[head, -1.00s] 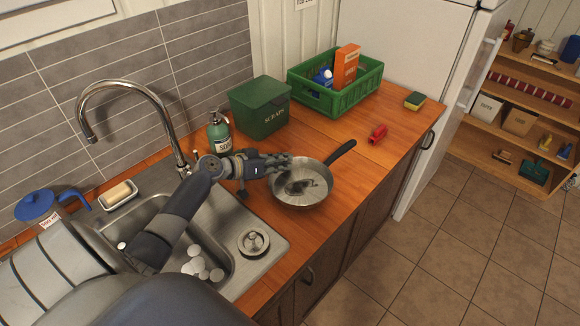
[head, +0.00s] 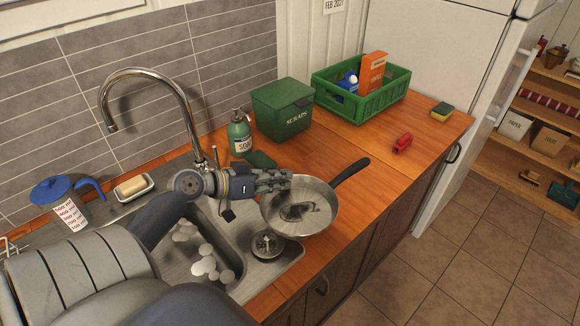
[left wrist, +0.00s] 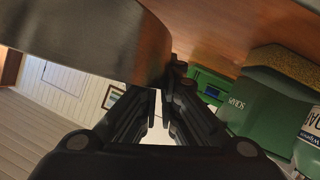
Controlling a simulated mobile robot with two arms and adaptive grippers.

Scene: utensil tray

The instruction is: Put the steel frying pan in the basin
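The steel frying pan (head: 318,215) is near the sink's right edge, its black handle (head: 350,173) pointing up and right. It looks raised above the counter and overlaps the sink edge in the head view. My left gripper (head: 284,182) is shut on the pan's left rim. In the left wrist view the fingertips (left wrist: 172,78) meet at the pan's wall (left wrist: 105,35); the exact contact is partly hidden. The steel basin (head: 222,240) lies left of the pan, with white foam-like clumps in it, partly hidden by my arm. My right gripper is not in view.
A strainer (head: 268,244) sits at the sink's front right corner, partly behind the pan. The faucet (head: 190,115) arches behind the basin. A soap bottle (head: 240,138), green sponge (head: 262,160) and scraps bin (head: 283,110) stand behind the pan. A dish rack (head: 75,270) is left.

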